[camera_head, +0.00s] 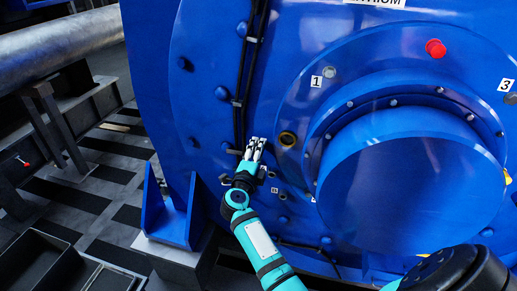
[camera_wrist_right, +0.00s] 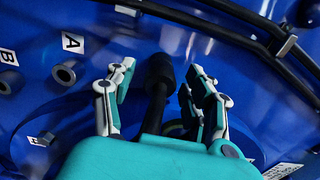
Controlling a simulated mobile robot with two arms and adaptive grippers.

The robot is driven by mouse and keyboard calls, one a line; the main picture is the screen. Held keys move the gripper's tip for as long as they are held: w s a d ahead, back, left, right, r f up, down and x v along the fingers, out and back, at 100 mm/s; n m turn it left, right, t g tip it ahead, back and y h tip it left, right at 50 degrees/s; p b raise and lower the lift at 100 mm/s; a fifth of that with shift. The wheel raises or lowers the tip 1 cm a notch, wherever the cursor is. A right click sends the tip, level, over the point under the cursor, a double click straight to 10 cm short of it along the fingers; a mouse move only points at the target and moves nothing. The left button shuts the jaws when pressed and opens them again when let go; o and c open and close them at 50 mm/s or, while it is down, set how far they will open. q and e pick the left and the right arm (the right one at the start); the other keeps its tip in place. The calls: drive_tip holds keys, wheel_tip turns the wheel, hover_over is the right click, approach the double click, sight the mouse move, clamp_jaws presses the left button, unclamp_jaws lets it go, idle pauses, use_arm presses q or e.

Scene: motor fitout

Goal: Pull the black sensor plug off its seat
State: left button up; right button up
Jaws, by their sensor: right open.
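The black sensor plug (camera_wrist_right: 160,72) shows in the wrist view, between the fingers of my right gripper (camera_wrist_right: 160,80), with its black cable running down toward the palm. The fingers stand on both sides of the plug with visible gaps, so the gripper is open and not closed on it. In the head view my right gripper (camera_head: 256,150) is against the lower left of the blue motor housing (camera_head: 210,55) and covers the plug. The plug's seat is hidden, so I cannot tell how far in the plug sits. My left gripper is not in view.
Empty sockets (camera_wrist_right: 66,74) marked A and B are left of my fingers in the wrist view. A black cable run (camera_head: 243,75) passes just above my gripper. A red plug (camera_head: 436,48) is at the upper right, and a large round cover (camera_head: 410,190) bulges out at the right.

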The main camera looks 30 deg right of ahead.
drive_tip(key=shift+c, duration=0.3)
clamp_jaws()
idle(0.3)
drive_tip(key=shift+a, duration=0.1)
drive_tip(key=shift+p+v, duration=1.1)
drive_tip(key=shift+v, duration=1.85)
